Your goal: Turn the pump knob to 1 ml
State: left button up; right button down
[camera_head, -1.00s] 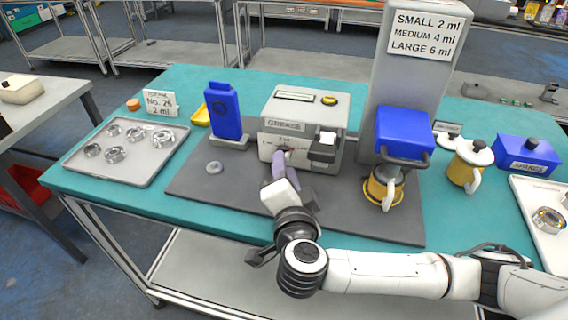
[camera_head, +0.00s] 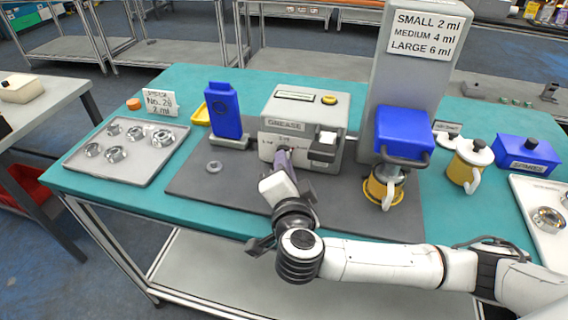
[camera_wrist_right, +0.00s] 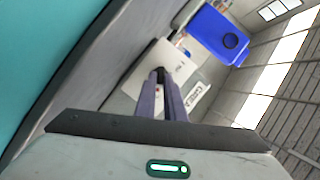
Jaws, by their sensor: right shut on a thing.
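The grease pump (camera_head: 303,122) is a grey box labelled GREASE with a dial on its front face. My right gripper (camera_head: 284,158) reaches the pump's front in the head view, with its purple fingers over the dial. In the right wrist view the fingers of my right gripper (camera_wrist_right: 160,78) are closed together on the dark knob (camera_wrist_right: 159,73). The fingers hide most of the knob and its pointer in the head view, so the setting cannot be read. My left gripper is out of view.
A blue scanner-like stand (camera_head: 224,112) is left of the pump. A grey ring (camera_head: 214,167) lies on the dark mat (camera_head: 350,214). A tray (camera_head: 152,168) of nuts is at the left. A blue-topped dispenser (camera_head: 403,135) with a yellow cup stands right.

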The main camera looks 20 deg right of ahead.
jog(key=n, duration=0.1)
jog(key=n+g, duration=0.1)
jog(key=n+g+h, duration=0.1)
jog(key=n, duration=0.1)
jog(key=shift+w+a+r, duration=0.1)
jog(key=shift+a+r, duration=0.1)
jog(key=shift+a, duration=0.05)
jog(key=n+g+h, duration=0.1)
jog(key=n, duration=0.1)
jog(key=n+h, duration=0.1)
jog(key=shift+w+a+r+n+g, duration=0.1)
jog(key=shift+w+a+n+g, duration=0.1)
jog(key=shift+a+n+g, duration=0.15)
jog(key=n+h, duration=0.1)
jog(key=n, duration=0.1)
jog(key=n+g+h, duration=0.1)
jog(key=n, duration=0.1)
jog(key=shift+w+a+h, duration=0.15)
jog(key=shift+a+h, duration=0.05)
jog(key=shift+h, duration=0.1)
jog(key=n, duration=0.1)
jog(key=n+h, duration=0.1)
jog(key=n+g+h, duration=0.1)
jog(key=shift+w+a+f+n, duration=0.15)
jog(key=shift+a+f+n, duration=0.1)
jog(key=shift+n, duration=0.1)
jog(key=shift+h, duration=0.3)
